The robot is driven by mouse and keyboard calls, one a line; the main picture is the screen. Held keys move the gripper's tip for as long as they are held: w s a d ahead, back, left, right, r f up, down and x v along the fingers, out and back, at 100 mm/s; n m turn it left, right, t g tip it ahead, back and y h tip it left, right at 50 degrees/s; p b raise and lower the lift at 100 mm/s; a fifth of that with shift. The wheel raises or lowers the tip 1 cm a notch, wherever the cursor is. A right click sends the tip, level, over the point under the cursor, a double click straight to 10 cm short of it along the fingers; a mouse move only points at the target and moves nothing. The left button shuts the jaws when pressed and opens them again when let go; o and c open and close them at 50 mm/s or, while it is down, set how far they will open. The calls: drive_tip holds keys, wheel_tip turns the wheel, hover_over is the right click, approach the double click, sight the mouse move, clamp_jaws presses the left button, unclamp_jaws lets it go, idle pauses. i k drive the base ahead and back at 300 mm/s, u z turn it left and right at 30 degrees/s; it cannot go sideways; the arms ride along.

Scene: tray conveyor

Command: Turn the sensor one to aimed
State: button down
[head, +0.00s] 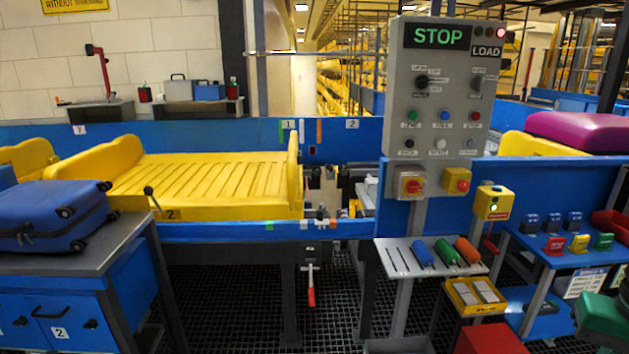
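A small dark sensor-like fitting (321,214) stands on the near blue rail of the conveyor, just right of the yellow tray. I cannot tell which way it faces or whether it is sensor one, as it is too small to read. A plate marked 1 (289,125) and a plate marked 2 (352,124) are on the far blue rail, with green and orange marks beside them. My gripper is not in view.
A yellow slatted tray (215,182) lies on the conveyor. A grey control panel (440,95) showing STOP stands right of centre. A blue suitcase (48,212) rests on the left cabinet (115,245). A red-handled lever (311,285) hangs below the near rail.

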sight(321, 211)
drive_tip(key=u, duration=0.05)
drive_tip(key=k, duration=0.65)
drive_tip(key=u, duration=0.55)
drive_tip(key=i, duration=1.85)
drive_tip(key=z, duration=0.5)
